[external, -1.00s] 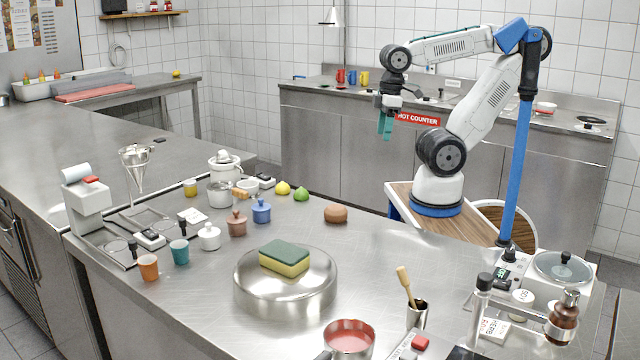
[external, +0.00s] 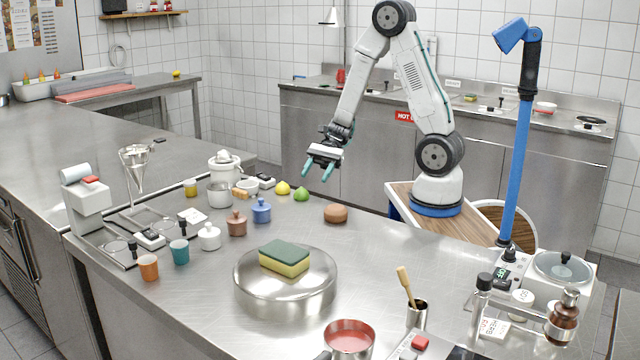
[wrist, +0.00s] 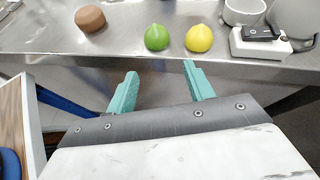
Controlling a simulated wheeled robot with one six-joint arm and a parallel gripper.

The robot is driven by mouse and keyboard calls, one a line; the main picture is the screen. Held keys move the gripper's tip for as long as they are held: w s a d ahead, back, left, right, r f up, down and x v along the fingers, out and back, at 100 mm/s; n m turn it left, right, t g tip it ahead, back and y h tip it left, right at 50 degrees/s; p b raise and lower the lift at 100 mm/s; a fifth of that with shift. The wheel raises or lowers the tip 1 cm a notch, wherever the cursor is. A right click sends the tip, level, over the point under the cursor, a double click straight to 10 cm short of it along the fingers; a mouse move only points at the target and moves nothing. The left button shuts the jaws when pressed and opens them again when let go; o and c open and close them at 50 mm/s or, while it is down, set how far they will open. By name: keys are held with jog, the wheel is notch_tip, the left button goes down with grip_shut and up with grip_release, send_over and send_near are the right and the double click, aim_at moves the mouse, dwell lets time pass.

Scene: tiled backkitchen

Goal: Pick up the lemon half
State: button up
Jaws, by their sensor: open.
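The lemon half (external: 282,188) is yellow and rests on the steel counter near its far edge, left of a green lime-like fruit (external: 301,194). In the wrist view the lemon half (wrist: 199,38) is near the top, right of the green fruit (wrist: 157,37). My gripper (external: 316,172) is open and empty, raised beyond the counter's far edge, to the right of the lemon half in the external view. In the wrist view its teal fingers (wrist: 160,72) are spread over the gap, short of the counter edge and apart from both fruits.
A brown bun-like thing (external: 336,213) lies right of the fruits. A small scale-like device (wrist: 261,42) and a white bowl (wrist: 244,11) stand close beside the lemon half. Lidded pots, including a blue one (external: 261,211), and a sponge (external: 284,258) on a steel drum are nearer.

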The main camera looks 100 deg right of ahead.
aim_at(283, 188)
jog(key=w+a+m+t, duration=0.1)
jog(key=w, duration=0.2)
jog(key=w+a+f+m, duration=0.1)
jog(key=w, duration=0.2)
jog(key=w+f+m+t+h, duration=0.1)
jog(key=w, duration=0.2)
jog(key=shift+w+a+m+t, duration=0.1)
jog(key=shift+a+m+t, duration=0.2)
jog(key=shift+a+m, duration=0.1)
jog(key=c, duration=0.7)
